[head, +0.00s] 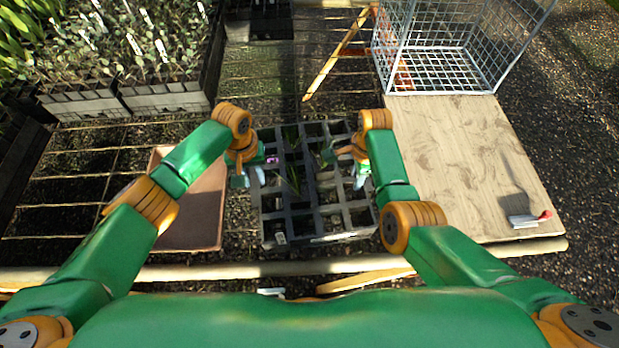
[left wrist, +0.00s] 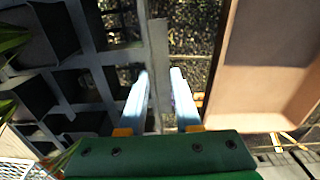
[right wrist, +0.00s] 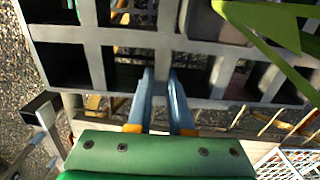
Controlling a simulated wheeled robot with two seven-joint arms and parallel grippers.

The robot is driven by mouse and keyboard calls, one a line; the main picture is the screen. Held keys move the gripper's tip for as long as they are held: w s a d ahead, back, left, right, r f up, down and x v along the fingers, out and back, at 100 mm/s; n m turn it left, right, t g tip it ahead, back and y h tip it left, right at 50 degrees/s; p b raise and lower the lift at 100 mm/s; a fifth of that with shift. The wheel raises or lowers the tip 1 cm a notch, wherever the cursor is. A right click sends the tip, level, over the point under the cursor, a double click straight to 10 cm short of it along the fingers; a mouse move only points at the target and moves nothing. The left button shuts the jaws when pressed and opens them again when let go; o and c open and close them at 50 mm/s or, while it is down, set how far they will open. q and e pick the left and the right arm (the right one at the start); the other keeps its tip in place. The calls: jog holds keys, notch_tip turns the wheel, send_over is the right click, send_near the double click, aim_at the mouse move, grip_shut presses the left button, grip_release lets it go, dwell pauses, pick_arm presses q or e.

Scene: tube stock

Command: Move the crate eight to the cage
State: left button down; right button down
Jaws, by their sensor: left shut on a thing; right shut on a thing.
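The dark grey crate (head: 320,238) is divided into a grid of compartments and lies in the middle of the head view. A few green leaves stick up from it; many compartments look empty. A small pale tag is on its near side, too small to read. My left gripper (head: 255,178) is shut on its left wall; the left wrist view shows the fingers (left wrist: 159,75) on either side of that wall. My right gripper (head: 359,176) is shut on the right wall, also in the right wrist view (right wrist: 160,74). The wire cage (head: 440,70) stands at the upper right, its near side seemingly open.
A brown tray (head: 205,215) is left of the crate. Black seedling trays (head: 165,98) stand at upper left. An orange stick (head: 335,58) leans behind.

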pick_arm(q)
jog(key=shift+r, duration=0.15)
pick_arm(e)
jog(key=shift+r, duration=0.15)
